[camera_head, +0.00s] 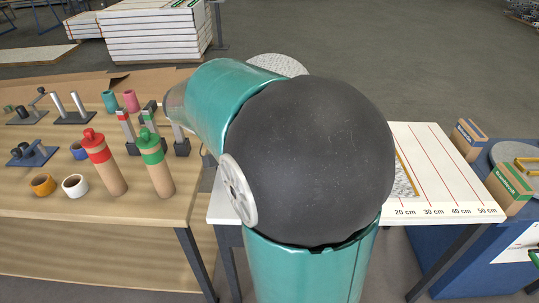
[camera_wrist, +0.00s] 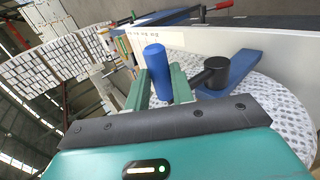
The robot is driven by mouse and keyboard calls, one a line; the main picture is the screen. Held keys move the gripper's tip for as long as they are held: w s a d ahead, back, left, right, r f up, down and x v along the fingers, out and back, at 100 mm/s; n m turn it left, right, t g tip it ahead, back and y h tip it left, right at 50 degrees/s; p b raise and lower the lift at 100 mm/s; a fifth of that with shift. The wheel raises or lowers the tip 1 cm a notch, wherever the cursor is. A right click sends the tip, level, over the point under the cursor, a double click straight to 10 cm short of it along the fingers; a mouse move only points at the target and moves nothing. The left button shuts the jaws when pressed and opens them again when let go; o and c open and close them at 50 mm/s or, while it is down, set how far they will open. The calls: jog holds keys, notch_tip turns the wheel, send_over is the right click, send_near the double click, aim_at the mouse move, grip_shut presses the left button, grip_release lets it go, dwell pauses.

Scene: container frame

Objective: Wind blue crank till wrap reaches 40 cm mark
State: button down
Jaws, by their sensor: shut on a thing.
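The blue crank handle (camera_wrist: 154,58) stands upright between the green fingers of my gripper (camera_wrist: 158,84) in the wrist view. My gripper is shut on it. A blue crank bar (camera_wrist: 240,70) with a black round hub (camera_wrist: 216,72) lies to its right, over a speckled white disc (camera_wrist: 285,105). In the head view my arm hides the crank and gripper. The white board (camera_head: 440,160) has red lines labelled 20 to 50 cm. A speckled wrap patch (camera_head: 404,181) with a yellow edge shows near the 20 cm label; my arm hides the rest.
A wooden table (camera_head: 90,215) at left carries a red-topped bottle (camera_head: 104,165), a green-topped bottle (camera_head: 155,165), cups and small metal fixtures. A blue table (camera_head: 465,260) at right holds small boxes (camera_head: 509,190). White stacked panels (camera_head: 155,32) stand behind.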

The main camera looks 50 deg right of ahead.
jog(key=shift+w+a+f, duration=0.1)
jog(key=shift+a+f, duration=0.1)
jog(key=shift+f, duration=0.3)
jog(key=c, duration=1.3)
grip_release()
jog(key=shift+w, duration=0.15)
jog(key=shift+o, duration=0.3)
jog(key=shift+d+r, duration=0.1)
jog(key=shift+r, duration=0.05)
jog(key=v, duration=1.3)
jog(key=shift+r, duration=0.25)
jog(key=shift+w, duration=0.1)
jog(key=s+a+f+n+t+y, duration=0.3)
jog(key=s+a+f+n+t, duration=0.1)
jog(key=a+t, duration=0.2)
jog(key=s+a+f+n+t+y, duration=0.3)
jog(key=s+a+f+n+t, duration=0.1)
jog(key=a, duration=0.4)
jog(key=shift+s+a+f+n+t, duration=0.35)
jog(key=shift+s+n+t, duration=0.3)
jog(key=shift+t, duration=0.55)
jog(key=shift+o, duration=0.2)
jog(key=shift+a+f+n+t+y, duration=0.25)
jog(key=shift+a+t+y, duration=0.15)
jog(key=shift+a, duration=0.15)
